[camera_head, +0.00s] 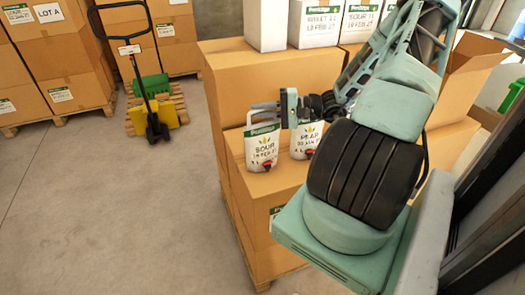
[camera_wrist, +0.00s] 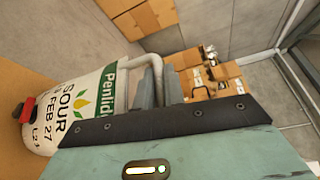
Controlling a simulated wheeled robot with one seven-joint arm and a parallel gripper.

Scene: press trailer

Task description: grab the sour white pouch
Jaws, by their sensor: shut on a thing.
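The sour white pouch (camera_head: 262,150) stands upright at the front left of a cardboard box top (camera_head: 262,187). It has a green label band, a leaf mark and a red spout cap. In the wrist view the pouch (camera_wrist: 75,110) fills the left side, tilted by the camera angle. My gripper (camera_head: 264,111) is at its top, and its fingers (camera_wrist: 150,85) are shut at the white handle (camera_wrist: 152,60). The exact contact is partly hidden. A second white pouch marked PEAR (camera_head: 304,142) stands just right of it, partly behind my arm.
Several white cartons (camera_head: 266,25) stand on taller boxes behind the pouches. A pallet jack (camera_head: 152,105) and stacked boxes on pallets (camera_head: 62,80) are at the back left. An open cardboard box (camera_head: 470,75) is at the right. The concrete floor (camera_head: 110,210) at the left is clear.

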